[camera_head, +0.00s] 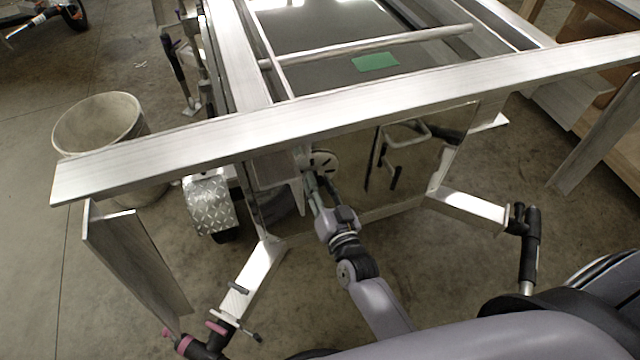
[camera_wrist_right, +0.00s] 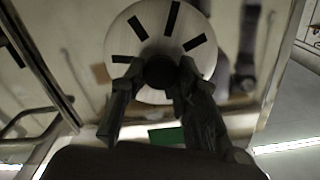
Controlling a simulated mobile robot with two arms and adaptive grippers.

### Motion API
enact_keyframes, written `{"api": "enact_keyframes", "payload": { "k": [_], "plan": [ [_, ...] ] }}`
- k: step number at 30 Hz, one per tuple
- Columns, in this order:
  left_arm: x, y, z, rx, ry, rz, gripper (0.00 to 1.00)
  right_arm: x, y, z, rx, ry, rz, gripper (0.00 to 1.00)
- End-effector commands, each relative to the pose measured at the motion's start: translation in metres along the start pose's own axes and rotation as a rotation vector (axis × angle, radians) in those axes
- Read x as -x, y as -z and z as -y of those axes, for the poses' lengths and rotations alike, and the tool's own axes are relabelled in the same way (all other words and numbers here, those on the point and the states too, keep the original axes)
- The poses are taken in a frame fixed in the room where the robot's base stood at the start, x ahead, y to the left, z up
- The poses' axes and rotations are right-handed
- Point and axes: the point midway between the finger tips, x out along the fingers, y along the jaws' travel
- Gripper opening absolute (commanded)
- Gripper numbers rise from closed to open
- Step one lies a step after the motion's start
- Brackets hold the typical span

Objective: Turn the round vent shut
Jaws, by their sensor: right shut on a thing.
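The round vent (camera_head: 324,161) is a pale disc with dark slots on the trailer's shiny front panel, below the long aluminium beam. In the right wrist view the vent (camera_wrist_right: 150,30) faces me, with several dark radial slots and a dark round knob at its centre. My right gripper (camera_head: 310,180) reaches up to the vent from below. In the wrist view its two dark fingers (camera_wrist_right: 159,72) are on either side of the knob and shut on it. The fingers hide the disc's lower part. My left gripper is not in view.
The long aluminium beam (camera_head: 350,97) crosses above the vent. The reflective front panel (camera_head: 390,185) mirrors nearby things. A bucket (camera_head: 97,122) stands at left beside a diamond-plate fender (camera_head: 211,203). A green sheet (camera_head: 375,62) lies behind the beam. Angled frame bars flank my arm.

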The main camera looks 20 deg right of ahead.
Motion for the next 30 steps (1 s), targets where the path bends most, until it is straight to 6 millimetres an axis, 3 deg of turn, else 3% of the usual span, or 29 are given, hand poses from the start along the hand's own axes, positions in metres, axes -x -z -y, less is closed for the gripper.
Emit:
{"api": "enact_keyframes", "payload": {
  "k": [11, 30],
  "plan": [
    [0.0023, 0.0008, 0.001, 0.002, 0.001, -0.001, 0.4, 0.0, 0.0003, -0.0001, -0.124, 0.001, 0.0, 0.01],
    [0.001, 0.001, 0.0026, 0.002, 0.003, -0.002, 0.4, -0.0001, -0.0014, -0.0027, -0.706, 0.0, 0.0, 0.01]
  ]
}}
